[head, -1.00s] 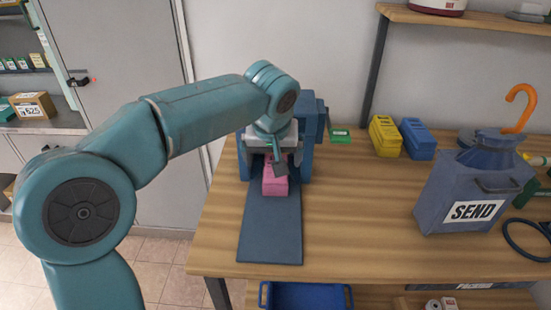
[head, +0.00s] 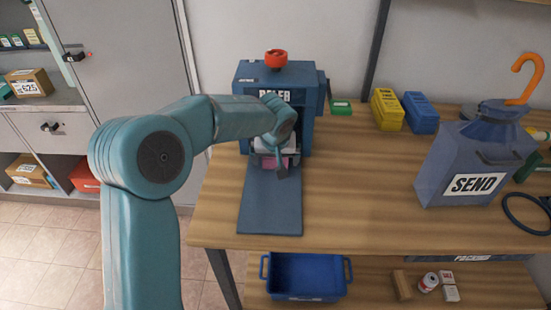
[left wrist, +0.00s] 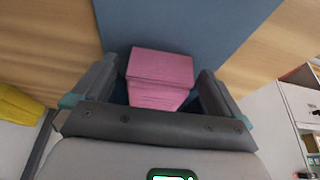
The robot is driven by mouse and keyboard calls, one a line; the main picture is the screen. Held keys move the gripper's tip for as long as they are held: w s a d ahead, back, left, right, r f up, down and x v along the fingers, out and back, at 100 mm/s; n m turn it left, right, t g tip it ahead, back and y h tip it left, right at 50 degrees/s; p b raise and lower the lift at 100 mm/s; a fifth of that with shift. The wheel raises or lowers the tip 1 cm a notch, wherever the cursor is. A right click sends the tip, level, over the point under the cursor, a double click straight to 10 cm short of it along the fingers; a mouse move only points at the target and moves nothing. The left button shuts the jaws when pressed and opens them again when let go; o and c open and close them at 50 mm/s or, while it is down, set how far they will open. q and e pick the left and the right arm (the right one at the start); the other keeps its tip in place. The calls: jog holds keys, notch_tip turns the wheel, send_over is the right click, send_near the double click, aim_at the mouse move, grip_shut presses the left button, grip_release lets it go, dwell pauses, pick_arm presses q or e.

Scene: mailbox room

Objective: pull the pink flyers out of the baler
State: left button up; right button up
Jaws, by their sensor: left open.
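The blue baler (head: 245,82) stands at the back of the wooden table, with a red knob on top. The pink flyers (head: 267,162) show low at its front opening, partly hidden by my left gripper (head: 268,169). In the left wrist view the pink flyers (left wrist: 160,68) form a small stack over the blue mat. My left gripper (left wrist: 158,75) is open there, with one finger on each side of the stack. Whether the fingers touch it cannot be told. My right gripper is not in view.
A blue mat (head: 270,210) runs forward from the baler. A yellow box (head: 386,110) and a blue box (head: 420,113) stand to its right, then the SEND container (head: 450,165). A blue bin (head: 306,277) sits below the table front. The table right of the mat is clear.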

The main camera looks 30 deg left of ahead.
pick_arm(q)
jog(key=shift+a+f, duration=0.15)
jog(key=shift+f, duration=0.1)
jog(key=shift+w, duration=0.1)
